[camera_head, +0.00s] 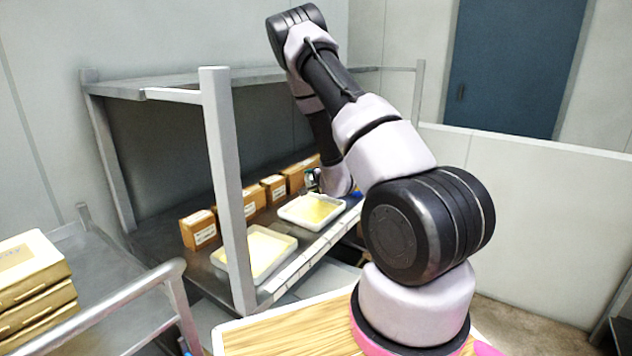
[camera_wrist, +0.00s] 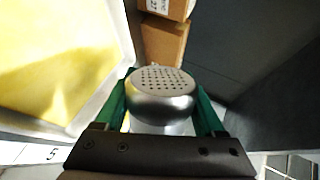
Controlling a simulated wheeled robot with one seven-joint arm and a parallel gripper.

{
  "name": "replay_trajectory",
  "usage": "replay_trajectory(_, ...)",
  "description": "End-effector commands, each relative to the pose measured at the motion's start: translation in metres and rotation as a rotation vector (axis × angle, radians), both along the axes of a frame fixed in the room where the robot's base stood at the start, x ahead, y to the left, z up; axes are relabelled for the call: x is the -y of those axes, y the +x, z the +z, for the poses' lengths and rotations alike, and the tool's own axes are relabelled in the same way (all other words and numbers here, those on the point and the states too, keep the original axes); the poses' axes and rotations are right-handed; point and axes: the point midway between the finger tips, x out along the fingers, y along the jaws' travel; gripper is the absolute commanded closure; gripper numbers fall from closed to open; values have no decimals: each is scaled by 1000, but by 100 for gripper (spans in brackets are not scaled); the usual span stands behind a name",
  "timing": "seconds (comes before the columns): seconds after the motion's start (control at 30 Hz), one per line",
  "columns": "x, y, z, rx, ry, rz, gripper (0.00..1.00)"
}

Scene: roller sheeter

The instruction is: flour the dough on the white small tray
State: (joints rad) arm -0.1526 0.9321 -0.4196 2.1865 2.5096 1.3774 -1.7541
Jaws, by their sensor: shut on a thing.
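My gripper (camera_wrist: 160,108) is shut on a metal shaker (camera_wrist: 163,90) with a perforated top, its green fingers on both sides of it. In the head view my gripper (camera_head: 312,180) is small and mostly hidden by my arm, at the far end of the shelf. A small white tray (camera_head: 292,214) with yellow dough (camera_head: 312,209) lies on the shelf beside it. In the wrist view the yellow dough (camera_wrist: 55,55) in its white tray fills the left side, and the shaker is right of the tray rim (camera_wrist: 112,98). The shaker's holes face the camera.
A second white tray (camera_head: 282,259) with pale yellow dough (camera_head: 262,250) lies nearer on the shelf. Several cardboard boxes (camera_head: 199,230) stand along the shelf back. A metal post (camera_head: 228,190) rises at the front. Stacked boxes (camera_head: 30,280) sit on a cart at left.

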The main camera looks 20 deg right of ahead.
Motion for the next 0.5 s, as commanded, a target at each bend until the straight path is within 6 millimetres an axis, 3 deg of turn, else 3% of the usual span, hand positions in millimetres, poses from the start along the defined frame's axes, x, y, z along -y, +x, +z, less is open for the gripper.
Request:
replay_trajectory(0.27,-1,0,0,1,-1,-2,97)
replay_trajectory(0.5,28,2,0,3,0,-4,97)
